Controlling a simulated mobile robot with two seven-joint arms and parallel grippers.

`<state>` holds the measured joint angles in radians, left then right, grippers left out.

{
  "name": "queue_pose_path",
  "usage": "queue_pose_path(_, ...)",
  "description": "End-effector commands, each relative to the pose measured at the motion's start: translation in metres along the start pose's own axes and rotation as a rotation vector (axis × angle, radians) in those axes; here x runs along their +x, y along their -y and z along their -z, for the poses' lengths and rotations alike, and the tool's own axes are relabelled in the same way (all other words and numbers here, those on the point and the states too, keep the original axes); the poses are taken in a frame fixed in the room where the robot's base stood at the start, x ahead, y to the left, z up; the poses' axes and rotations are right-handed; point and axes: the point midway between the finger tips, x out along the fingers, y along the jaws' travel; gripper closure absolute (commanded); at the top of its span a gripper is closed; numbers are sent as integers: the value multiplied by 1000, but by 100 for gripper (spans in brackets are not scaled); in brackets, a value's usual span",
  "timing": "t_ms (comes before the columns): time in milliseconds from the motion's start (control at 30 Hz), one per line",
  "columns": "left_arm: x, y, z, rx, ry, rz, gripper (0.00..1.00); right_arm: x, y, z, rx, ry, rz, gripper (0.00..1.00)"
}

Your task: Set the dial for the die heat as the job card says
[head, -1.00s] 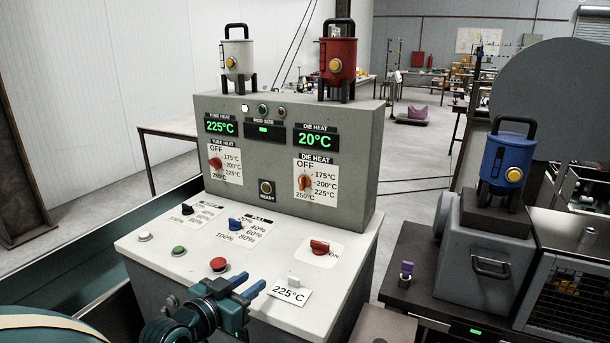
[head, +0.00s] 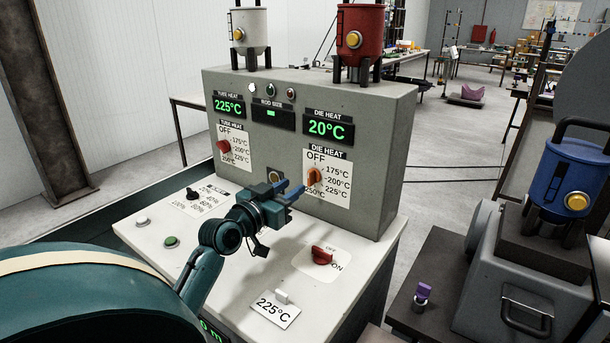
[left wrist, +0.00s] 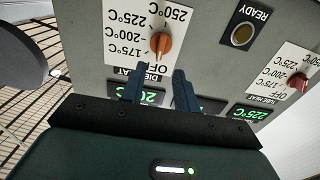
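The orange die heat dial (head: 315,177) is on the grey panel's right side, on a white scale marked OFF, 175, 200, 225 and 250°C. It also shows in the left wrist view (left wrist: 160,44), inverted, and seems to stand near OFF. The die heat display (head: 327,128) reads 20°C. The job card (head: 276,309) on the console's front reads 225°C. My left gripper (head: 296,190) is just in front of the panel, left of the dial. In the left wrist view its blue fingers (left wrist: 157,88) are apart, with nothing between them. My right gripper is not in view.
The red tube heat dial (head: 223,146) is on the panel's left, under a display reading 225°C. A red ON switch (head: 322,256) and green button (head: 171,242) are on the console top. White (head: 250,35) and red (head: 358,40) canisters stand on the panel.

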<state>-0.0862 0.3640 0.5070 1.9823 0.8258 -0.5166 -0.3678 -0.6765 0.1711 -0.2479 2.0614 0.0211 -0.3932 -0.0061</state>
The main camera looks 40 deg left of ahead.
Motion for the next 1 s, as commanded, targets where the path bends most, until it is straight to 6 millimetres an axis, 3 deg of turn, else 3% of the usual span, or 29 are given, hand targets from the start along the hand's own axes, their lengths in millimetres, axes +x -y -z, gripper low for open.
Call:
queue_pose_path(200, 41, 0, 2, -2, 0, -1, 69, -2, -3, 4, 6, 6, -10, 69)
queue_pose_path(400, 59, 0, 0, -1, 0, 0, 69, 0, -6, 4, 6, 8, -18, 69)
queue_pose_path(733, 62, 0, -1, 1, 1, 0, 69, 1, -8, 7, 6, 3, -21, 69)
queue_pose_path(1000, 62, 0, -1, 0, 1, 0, 90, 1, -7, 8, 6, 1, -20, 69)
